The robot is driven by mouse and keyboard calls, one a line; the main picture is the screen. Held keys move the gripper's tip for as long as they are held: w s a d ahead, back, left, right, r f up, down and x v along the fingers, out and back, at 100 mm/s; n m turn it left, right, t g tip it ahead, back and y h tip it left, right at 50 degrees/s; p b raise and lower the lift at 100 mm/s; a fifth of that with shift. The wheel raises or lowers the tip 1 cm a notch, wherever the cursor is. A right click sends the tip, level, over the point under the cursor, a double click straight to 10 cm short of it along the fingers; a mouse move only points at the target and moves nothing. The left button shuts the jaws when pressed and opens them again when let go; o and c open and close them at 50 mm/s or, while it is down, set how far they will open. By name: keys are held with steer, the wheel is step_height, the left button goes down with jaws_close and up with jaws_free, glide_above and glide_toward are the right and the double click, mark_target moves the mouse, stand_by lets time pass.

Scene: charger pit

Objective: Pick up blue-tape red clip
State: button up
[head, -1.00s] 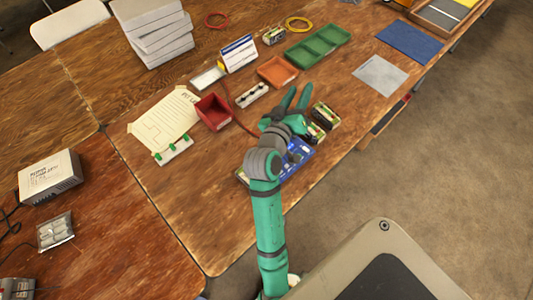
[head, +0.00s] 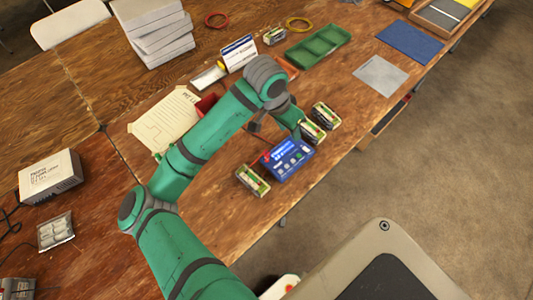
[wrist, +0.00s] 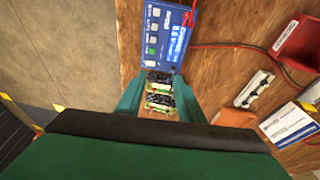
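A red clip (head: 266,158) shows small at the left edge of the blue charger box (head: 290,160). In the wrist view the red clip (wrist: 188,18) is at the top, beside the blue charger box (wrist: 150,42), with a red cable near it. I cannot make out any blue tape on it. My gripper (wrist: 158,94) is open, pointing down. Two green-edged battery packs (wrist: 158,101) lie below it, between its fingers in the picture, and nothing is visibly held. In the head view my arm partly hides my gripper (head: 279,126).
Two battery packs (head: 324,115) sit right of the charger and another (head: 253,180) left of it. A red bin (wrist: 300,42), a white strip with dark knobs (wrist: 255,89) and a card stand (wrist: 288,124) are nearby. Bare wood lies in front of the charger.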

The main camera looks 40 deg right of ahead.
mark_target(267, 152)
steer(key=w+a+y, duration=0.2)
steer(key=a+y, duration=0.2)
steer(key=a, duration=0.3)
steer(key=shift+t, duration=0.3)
steer(key=shift+w+d+f, duration=0.1)
steer(key=shift+d+f, duration=0.05)
steer(key=shift+f, duration=2.6)
steer(key=shift+w+d+f, duration=0.1)
steer(key=shift+d+f, duration=0.05)
steer(key=shift+f, duration=2.55)
steer(key=shift+s, duration=0.1)
jaws_close()
